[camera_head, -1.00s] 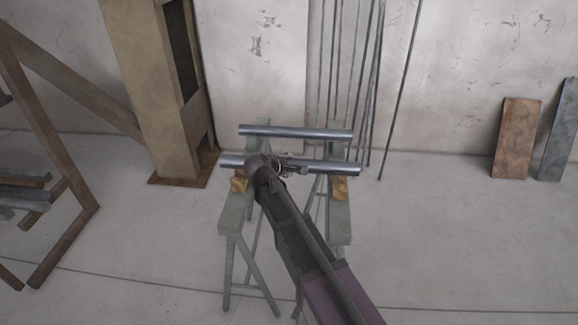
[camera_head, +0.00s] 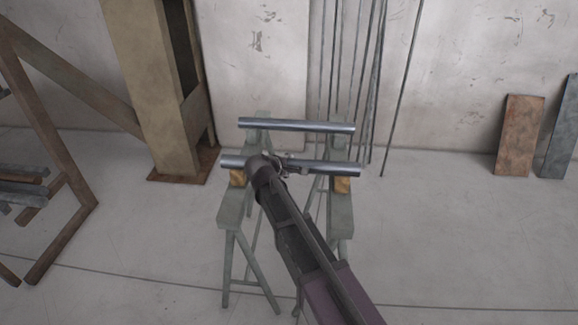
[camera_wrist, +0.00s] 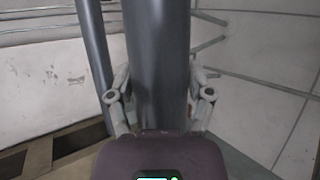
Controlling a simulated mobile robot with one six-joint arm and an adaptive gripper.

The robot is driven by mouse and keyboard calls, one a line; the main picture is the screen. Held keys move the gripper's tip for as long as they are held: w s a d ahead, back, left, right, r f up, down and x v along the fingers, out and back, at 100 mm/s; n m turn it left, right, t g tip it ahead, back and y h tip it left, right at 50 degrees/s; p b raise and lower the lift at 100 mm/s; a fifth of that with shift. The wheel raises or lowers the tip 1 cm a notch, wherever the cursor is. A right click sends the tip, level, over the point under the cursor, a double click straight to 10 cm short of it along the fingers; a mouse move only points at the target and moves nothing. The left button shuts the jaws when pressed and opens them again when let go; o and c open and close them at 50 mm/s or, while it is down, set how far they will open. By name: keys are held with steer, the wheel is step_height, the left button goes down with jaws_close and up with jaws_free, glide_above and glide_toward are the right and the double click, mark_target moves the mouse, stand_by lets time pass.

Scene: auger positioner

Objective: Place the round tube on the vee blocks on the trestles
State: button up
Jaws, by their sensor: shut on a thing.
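A shiny grey round tube (camera_head: 325,168) lies crosswise above two trestles, the left trestle (camera_head: 232,212) and the right trestle (camera_head: 341,215). My gripper (camera_head: 283,165) is shut on this tube near its middle. In the wrist view the tube (camera_wrist: 158,65) runs between both fingers of my gripper (camera_wrist: 160,105). A brown vee block (camera_head: 237,178) shows under the tube's left part and another vee block (camera_head: 342,185) under its right part. Whether the tube touches the blocks cannot be told. My arm hides part of the tube and the space between the trestles.
A second tube (camera_head: 297,125) lies across the far ends of the trestles, parallel to the held one. A tan column (camera_head: 150,90) stands at the left, and a rack (camera_head: 60,205) with bars is further left. Thin rods lean on the back wall.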

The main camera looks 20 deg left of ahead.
steer(key=shift+f, duration=0.1)
steer(key=o, duration=1.3)
steer(key=shift+s+r+p, duration=0.35)
steer(key=shift+s+r, duration=0.05)
steer(key=shift+r, duration=0.05)
steer(key=p+v, duration=0.5)
steer(key=v, duration=0.6)
steer(key=shift+s+f+p, duration=0.1)
steer(key=shift+p, duration=0.3)
